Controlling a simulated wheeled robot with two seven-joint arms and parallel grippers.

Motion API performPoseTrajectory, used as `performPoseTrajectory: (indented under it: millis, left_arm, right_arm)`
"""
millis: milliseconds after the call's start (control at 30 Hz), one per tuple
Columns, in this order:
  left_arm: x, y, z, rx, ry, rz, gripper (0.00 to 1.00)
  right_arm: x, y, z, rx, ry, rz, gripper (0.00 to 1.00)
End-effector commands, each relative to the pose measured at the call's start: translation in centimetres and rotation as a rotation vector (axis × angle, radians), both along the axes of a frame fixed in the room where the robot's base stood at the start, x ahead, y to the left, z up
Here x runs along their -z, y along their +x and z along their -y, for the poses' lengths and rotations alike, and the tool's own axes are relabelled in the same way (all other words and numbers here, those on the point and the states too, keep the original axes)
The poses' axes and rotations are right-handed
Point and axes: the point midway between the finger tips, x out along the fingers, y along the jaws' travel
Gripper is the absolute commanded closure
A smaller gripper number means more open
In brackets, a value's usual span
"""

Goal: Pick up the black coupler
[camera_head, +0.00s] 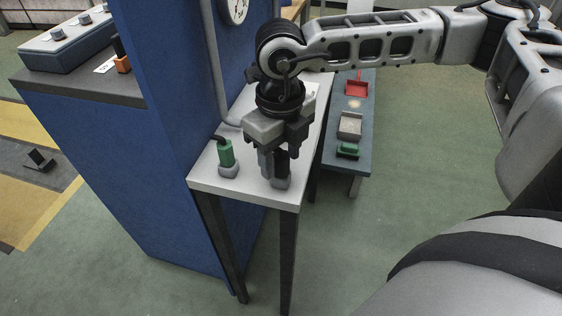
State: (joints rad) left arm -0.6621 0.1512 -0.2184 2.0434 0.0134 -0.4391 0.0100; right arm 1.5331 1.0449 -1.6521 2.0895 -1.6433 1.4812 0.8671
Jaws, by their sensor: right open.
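The black coupler (283,165) stands upright in a small grey holder (281,183) near the front right corner of a narrow white table (240,193). My right gripper (275,160) points straight down over it, jaws open. Its fingers reach down to the coupler and partly hide it; I cannot tell whether they touch it. A green coupler (226,154) stands in a similar grey holder to the left on the same table. My left gripper is out of view.
A blue cabinet or panel (165,130) rises close on the table's left. A low blue-grey bench (345,165) with a red tray (356,88), a grey box (350,125) and a green item (348,150) stands at right. Open green floor (430,150) lies beyond.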

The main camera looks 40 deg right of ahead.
Motion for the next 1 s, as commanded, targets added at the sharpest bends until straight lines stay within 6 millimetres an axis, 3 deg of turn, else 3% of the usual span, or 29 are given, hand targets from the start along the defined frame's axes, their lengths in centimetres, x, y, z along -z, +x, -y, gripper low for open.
performPoseTrajectory:
  millis: [67,100,267,667,900,1000]
  left_arm:
    - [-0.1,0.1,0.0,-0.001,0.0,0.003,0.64]
    - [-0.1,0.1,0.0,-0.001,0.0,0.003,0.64]
    - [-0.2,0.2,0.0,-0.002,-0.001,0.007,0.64]
    - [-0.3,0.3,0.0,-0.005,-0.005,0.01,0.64]
    - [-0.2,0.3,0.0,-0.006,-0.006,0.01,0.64]
    - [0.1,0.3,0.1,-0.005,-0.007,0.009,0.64]
  right_arm:
    - [0.0,0.0,0.0,0.0,0.0,0.0,0.49]
    - [0.0,0.0,0.0,0.0,0.0,0.0,0.55]
    - [0.0,0.0,0.0,0.0,0.0,0.0,0.98]
    - [-0.5,0.1,0.0,0.0,0.001,0.003,0.98]
    - [-3.5,0.0,-0.1,-0.002,0.001,0.006,0.98]
    - [-5.2,-1.8,0.3,-0.002,0.0,0.006,0.98]
